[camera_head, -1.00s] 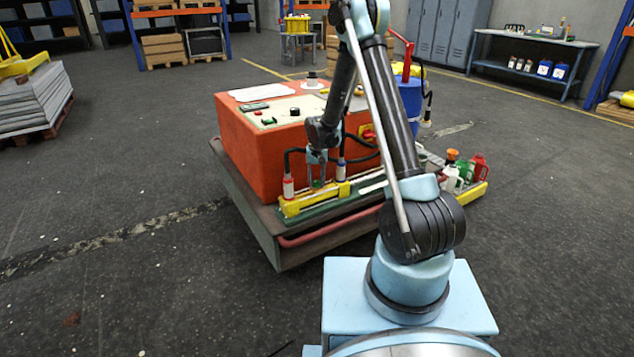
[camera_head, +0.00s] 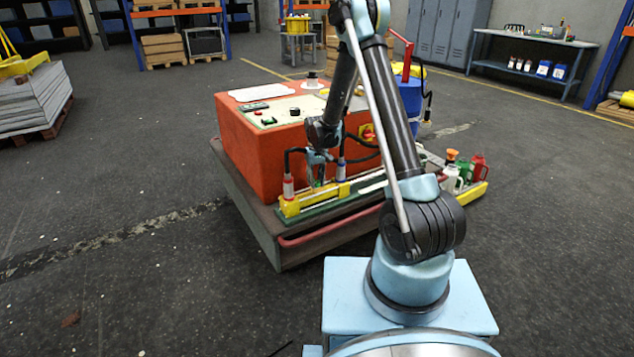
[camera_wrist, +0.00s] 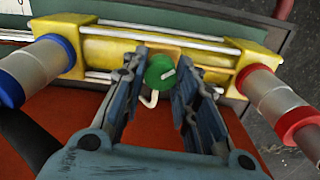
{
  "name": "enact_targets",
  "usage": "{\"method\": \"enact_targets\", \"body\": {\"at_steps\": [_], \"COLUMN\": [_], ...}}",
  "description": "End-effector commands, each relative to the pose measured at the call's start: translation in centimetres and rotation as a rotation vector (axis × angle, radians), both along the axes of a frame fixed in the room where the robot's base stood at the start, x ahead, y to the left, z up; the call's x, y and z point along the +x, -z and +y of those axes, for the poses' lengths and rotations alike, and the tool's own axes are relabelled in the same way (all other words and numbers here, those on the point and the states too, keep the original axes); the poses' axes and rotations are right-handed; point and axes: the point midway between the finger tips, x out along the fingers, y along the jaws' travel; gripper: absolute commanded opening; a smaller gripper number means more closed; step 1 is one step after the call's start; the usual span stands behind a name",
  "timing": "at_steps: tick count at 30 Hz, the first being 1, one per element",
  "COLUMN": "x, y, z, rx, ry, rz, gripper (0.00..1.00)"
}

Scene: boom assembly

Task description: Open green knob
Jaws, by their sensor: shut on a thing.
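The green knob (camera_wrist: 160,69) is round, with a pale lever or pin across it and a white hook-shaped piece below. It sits at the middle of a yellow cylinder (camera_wrist: 112,48), which in the head view lies along the front of the orange machine (camera_head: 243,140). My gripper (camera_wrist: 162,66) has one finger on each side of the knob and is shut on it. In the head view my gripper (camera_head: 318,182) reaches down to the yellow part, and the knob is mostly hidden there.
A blue-banded hose fitting (camera_wrist: 40,68) and a red-banded one (camera_wrist: 277,103) stand close on either side of my fingers. Several small bottles (camera_head: 465,172) stand at the right end of the cart.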

Motion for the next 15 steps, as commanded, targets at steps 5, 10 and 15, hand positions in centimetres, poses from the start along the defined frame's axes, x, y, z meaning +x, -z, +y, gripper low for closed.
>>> {"method": "enact_targets", "body": {"at_steps": [5, 10, 15], "x": [0.1, 0.08, 0.05], "y": [-0.01, 0.0, 0.0], "z": [-0.34, -0.28, -0.17], "rx": [-0.006, -0.005, -0.003], "ry": [0.004, 0.004, 0.003], "rz": [-0.002, -0.002, -0.001], "gripper": [0.04, 0.48, 0.48]}}
